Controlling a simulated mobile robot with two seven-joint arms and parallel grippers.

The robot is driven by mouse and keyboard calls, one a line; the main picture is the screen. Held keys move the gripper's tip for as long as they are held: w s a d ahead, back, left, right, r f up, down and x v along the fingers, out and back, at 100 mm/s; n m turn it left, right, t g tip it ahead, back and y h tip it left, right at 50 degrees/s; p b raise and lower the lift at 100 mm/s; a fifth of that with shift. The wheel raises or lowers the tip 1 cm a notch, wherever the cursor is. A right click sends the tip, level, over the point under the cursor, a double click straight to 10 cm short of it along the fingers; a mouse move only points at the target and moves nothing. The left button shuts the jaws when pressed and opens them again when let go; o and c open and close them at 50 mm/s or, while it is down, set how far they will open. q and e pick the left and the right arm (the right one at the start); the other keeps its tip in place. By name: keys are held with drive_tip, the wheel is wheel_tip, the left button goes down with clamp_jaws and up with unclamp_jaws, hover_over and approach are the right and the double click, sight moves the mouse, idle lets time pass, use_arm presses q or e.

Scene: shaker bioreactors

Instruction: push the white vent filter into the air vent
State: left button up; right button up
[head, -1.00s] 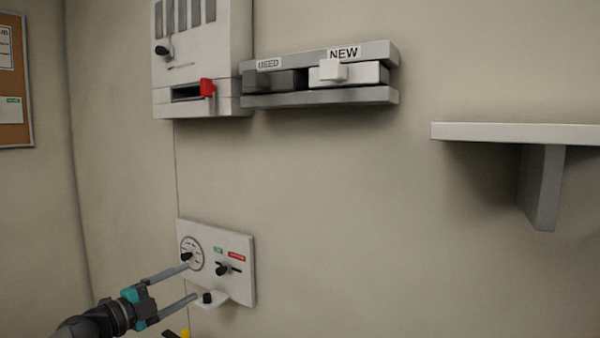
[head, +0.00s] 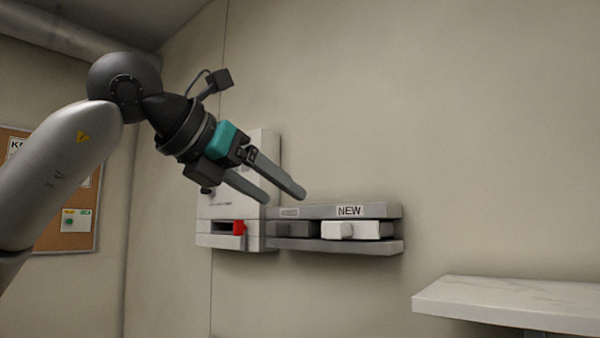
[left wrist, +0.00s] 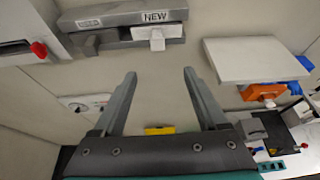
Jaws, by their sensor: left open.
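A white block with a front grip (head: 365,229), which looks like the white vent filter, sits in the NEW side of a grey wall holder (head: 385,211). It also shows in the left wrist view (left wrist: 146,33). Left of the holder is a white wall unit (head: 265,143) with a dark slot and a red tab (head: 239,228); this looks like the air vent. My left gripper (head: 284,196) is open and empty, in front of the wall unit and holder in the head view. In the left wrist view its open fingertips (left wrist: 159,73) point toward the holder, apart from the filter. My right gripper is not in view.
A darker block (head: 295,229) sits in the holder's USED side. A white shelf (head: 510,303) juts from the wall at right. In the left wrist view, an orange object (left wrist: 262,91) lies beneath the shelf and a lower wall panel (left wrist: 85,102) shows at left.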

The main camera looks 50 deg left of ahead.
sight(333, 231)
use_arm(q)
drive_tip(key=p+x, duration=0.2)
drive_tip(key=x, duration=0.5)
drive_tip(key=p+x, duration=0.2)
drive_tip(key=x, duration=0.5)
drive_tip(key=shift+w+a, duration=0.25)
drive_tip(key=shift+w, duration=0.1)
drive_tip(key=shift+c, duration=0.2)
clamp_jaws()
drive_tip(key=shift+s, duration=0.15)
drive_tip(key=shift+s+b, duration=0.45)
drive_tip(key=shift+s, duration=0.1)
drive_tip(key=shift+s+d+b, duration=0.1)
drive_tip(key=shift+s+b, duration=0.2)
drive_tip(key=shift+s, duration=0.05)
drive_tip(key=shift+s+b, duration=0.35)
drive_tip(key=shift+s+b, duration=0.3)
drive_tip(key=shift+s, duration=0.05)
